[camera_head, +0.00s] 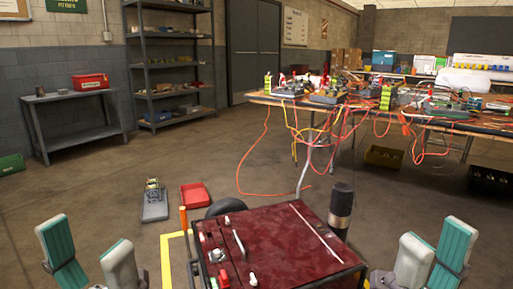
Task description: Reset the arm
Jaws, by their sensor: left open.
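My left gripper (85,234) is at the lower left of the head view. Its two teal-padded fingers stand apart with nothing between them. My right gripper (436,232) is at the lower right, with its fingers also apart and no object seen between them. Both grippers are raised on either side of a dark red cart top (280,245) and do not appear to touch it. My arm links behind the grippers are mostly out of the picture.
A black cylinder (341,207) stands at the cart's right corner. A red tray (195,196) and a grey device (154,204) lie on the floor. A cable-strewn table (370,112) stands behind at right. Open floor lies to the left.

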